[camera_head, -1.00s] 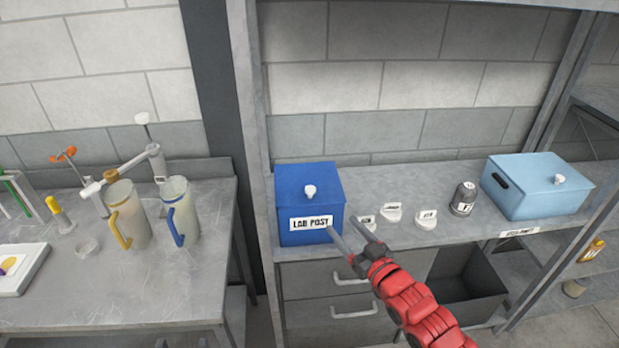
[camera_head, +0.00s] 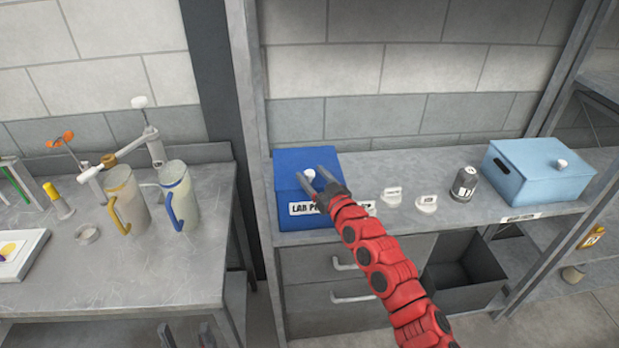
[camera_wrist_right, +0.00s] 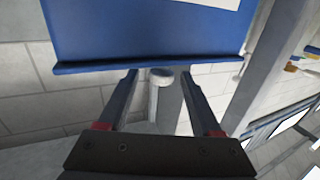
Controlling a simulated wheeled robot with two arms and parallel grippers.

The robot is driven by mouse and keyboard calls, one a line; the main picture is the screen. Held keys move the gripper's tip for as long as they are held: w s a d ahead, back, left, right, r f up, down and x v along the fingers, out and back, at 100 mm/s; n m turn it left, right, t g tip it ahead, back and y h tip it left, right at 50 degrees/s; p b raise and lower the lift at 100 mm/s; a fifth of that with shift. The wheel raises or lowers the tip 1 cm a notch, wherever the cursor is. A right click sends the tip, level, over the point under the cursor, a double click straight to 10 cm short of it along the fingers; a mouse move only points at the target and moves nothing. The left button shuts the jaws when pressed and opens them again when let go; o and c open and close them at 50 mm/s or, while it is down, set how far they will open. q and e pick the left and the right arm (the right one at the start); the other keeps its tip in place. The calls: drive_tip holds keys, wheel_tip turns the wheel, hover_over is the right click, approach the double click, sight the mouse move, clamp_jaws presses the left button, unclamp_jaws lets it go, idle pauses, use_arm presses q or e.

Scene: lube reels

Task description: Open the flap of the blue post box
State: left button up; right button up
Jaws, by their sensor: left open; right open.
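The blue post box (camera_head: 285,170) stands at the left end of the shelf, with a "LAB POST" label on its front. Its top flap looks closed and carries a white knob (camera_head: 309,175). My right gripper (camera_head: 309,170) is open above the box top, its fingers on either side of the knob. In the right wrist view, the knob (camera_wrist_right: 161,77) shows between the two fingertips (camera_wrist_right: 160,74), with gaps beside it, next to the blue flap edge (camera_wrist_right: 150,62). My left gripper (camera_head: 187,334) is open at the bottom edge, mostly cut off, away from the box.
White knobbed weights (camera_head: 392,195), a dark bottle (camera_head: 463,184) and a light blue box (camera_head: 540,170) stand right of the post box. Drawers (camera_head: 330,270) and an open bin (camera_head: 462,275) are below. The left bench (camera_head: 120,280) holds two jugs (camera_head: 178,195).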

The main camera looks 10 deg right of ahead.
drive_tip(key=shift+x, duration=0.9)
drive_tip(key=shift+s+r, duration=0.1)
clamp_jaws()
idle(0.8)
